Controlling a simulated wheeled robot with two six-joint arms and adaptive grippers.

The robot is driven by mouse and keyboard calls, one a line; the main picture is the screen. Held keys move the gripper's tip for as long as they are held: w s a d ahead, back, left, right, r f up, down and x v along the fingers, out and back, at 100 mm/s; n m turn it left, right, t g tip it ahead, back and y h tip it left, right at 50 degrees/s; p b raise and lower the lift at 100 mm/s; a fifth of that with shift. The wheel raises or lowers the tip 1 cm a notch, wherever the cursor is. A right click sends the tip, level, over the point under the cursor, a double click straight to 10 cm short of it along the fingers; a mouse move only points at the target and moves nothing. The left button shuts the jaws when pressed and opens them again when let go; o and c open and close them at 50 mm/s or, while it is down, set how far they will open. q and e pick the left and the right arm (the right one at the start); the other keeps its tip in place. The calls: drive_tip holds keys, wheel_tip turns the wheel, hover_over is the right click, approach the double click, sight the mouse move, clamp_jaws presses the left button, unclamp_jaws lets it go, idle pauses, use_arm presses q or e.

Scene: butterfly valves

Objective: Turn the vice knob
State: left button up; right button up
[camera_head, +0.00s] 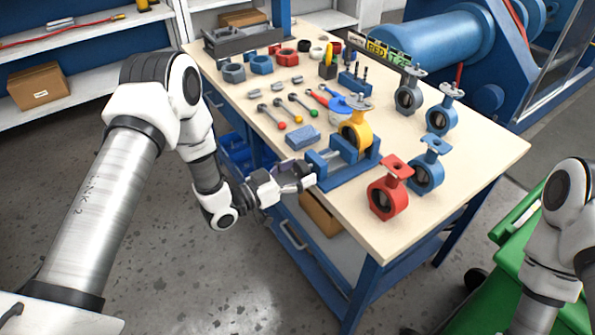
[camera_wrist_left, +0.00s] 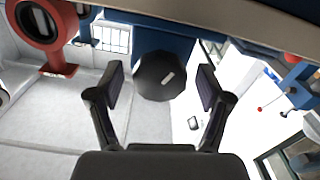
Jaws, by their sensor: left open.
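The blue vice (camera_head: 371,163) sits at the table's near edge with a yellow butterfly valve (camera_head: 356,135) at its jaws. Its knob (camera_wrist_left: 160,77) is dark and many-sided, with a light mark on its face, and shows in the middle of the left wrist view. My left gripper (camera_head: 300,178) is beside the vice at the table edge. In the left wrist view its two fingers (camera_wrist_left: 161,88) are apart, one on each side of the knob, with gaps visible between. My right gripper is out of view.
A red valve (camera_head: 388,190) and several blue valves stand right of the vice. A blue-grey block (camera_head: 302,138) and several tools lie to its left. A blue drawer cabinet is under the table. A green cart (camera_head: 500,285) stands at the lower right.

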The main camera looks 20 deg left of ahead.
use_arm(q)
drive_tip(key=c, duration=1.2)
drive_tip(key=shift+o, duration=0.2)
drive_tip(key=shift+m, duration=0.5)
drive_tip(key=o, duration=1.2)
drive_tip(key=shift+c, duration=0.2)
drive_tip(key=v, duration=1.2)
